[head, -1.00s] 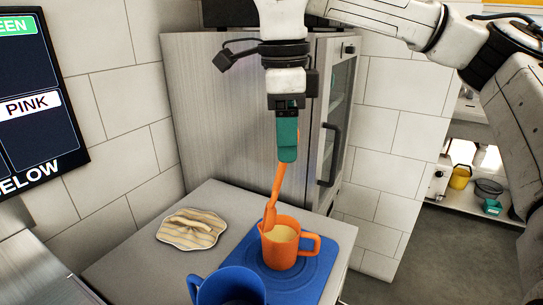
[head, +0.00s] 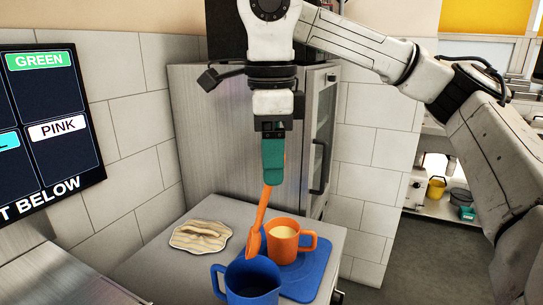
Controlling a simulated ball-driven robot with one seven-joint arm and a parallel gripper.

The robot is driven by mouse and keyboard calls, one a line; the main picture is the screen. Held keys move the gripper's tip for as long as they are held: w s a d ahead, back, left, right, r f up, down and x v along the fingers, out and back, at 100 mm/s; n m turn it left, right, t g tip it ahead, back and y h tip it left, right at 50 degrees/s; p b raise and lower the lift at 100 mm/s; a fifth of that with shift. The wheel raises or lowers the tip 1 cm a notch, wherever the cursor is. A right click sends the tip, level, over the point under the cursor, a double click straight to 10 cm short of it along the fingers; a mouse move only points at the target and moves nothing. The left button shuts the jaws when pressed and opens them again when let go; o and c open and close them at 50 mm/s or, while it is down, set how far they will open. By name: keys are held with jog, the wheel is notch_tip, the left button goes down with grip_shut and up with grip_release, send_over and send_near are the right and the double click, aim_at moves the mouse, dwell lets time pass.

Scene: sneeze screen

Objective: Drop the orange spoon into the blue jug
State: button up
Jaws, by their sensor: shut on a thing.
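My gripper (head: 273,178) is shut on the orange spoon (head: 261,213), which hangs nearly upright with its bowl end down. The spoon's lower end is just above or behind the far rim of the blue jug (head: 252,283); I cannot tell whether it is over the opening. The blue jug stands at the near edge of the view, its handle to the left and its base cut off by the frame. An orange jug (head: 284,246) with pale contents stands just behind and to the right.
The orange jug is on a blue mat (head: 316,268) on a grey counter (head: 205,273). A striped cloth (head: 201,237) lies to the left. A metal cabinet (head: 225,135) stands behind, and a screen (head: 50,125) is on the left wall.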

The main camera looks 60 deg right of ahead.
notch_tip(320, 180, down, 7)
jog(key=b, duration=0.5)
jog(key=shift+d, duration=0.1)
dwell(0.5)
notch_tip(320, 180, down, 13)
jog(key=b, duration=1)
jog(key=shift+r, duration=0.2)
dwell(1.1)
jog(key=o, duration=1.5)
jog(key=shift+c, duration=0.2)
jog(key=shift+r, duration=0.1)
notch_tip(320, 180, up, 11)
jog(key=p, duration=0.1)
